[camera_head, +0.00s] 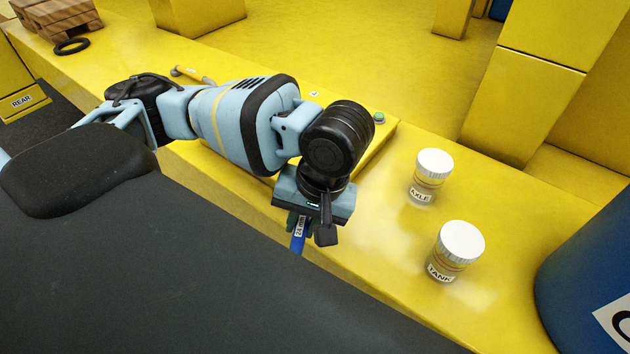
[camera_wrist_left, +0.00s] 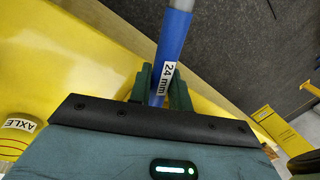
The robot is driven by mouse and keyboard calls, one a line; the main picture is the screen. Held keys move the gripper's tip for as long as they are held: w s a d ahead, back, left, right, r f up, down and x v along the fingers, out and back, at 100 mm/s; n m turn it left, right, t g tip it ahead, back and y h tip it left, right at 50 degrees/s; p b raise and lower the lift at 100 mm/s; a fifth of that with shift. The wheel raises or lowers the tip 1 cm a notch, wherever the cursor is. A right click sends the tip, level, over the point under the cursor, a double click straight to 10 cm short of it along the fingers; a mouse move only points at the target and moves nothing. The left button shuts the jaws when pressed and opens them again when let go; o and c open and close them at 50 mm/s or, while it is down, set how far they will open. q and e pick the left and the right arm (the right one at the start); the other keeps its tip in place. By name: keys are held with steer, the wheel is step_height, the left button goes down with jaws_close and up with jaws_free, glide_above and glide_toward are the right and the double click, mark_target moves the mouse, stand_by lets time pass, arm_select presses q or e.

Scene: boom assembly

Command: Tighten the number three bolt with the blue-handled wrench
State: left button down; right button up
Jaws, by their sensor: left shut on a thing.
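My left gripper (camera_head: 312,222) is at the front edge of the yellow bench and is shut on the blue-handled wrench (camera_head: 298,236). The wrench's head is out of view. I cannot make out the number three bolt; my left arm hides part of the bench. My right gripper is not in view.
Two white-lidded jars, "AXLE" (camera_head: 433,172) and "TANK" (camera_head: 456,247), stand on the yellow bench (camera_head: 385,270) right of my gripper. A yellow-handled tool (camera_head: 190,74) lies behind my arm. A green button (camera_head: 379,118) is nearby. A blue drum (camera_head: 590,270) stands at right.

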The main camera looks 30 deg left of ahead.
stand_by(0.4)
arm_select(q)
steer(key=shift+s+a+m, duration=0.2)
steer(key=shift+a+m, duration=0.15)
steer(key=shift+m, duration=0.15)
steer(key=shift+a, duration=0.15)
steer(key=shift+s+a+m, duration=0.1)
steer(key=shift+a+m, duration=0.15)
steer(key=shift+m, duration=0.05)
steer(key=shift+d, duration=0.2)
steer(key=shift+w+d+n, duration=0.2)
steer(key=shift+d+n, duration=0.15)
steer(key=shift+n, duration=0.15)
steer(key=shift+r, duration=0.1)
steer(key=shift+r, duration=2.05)
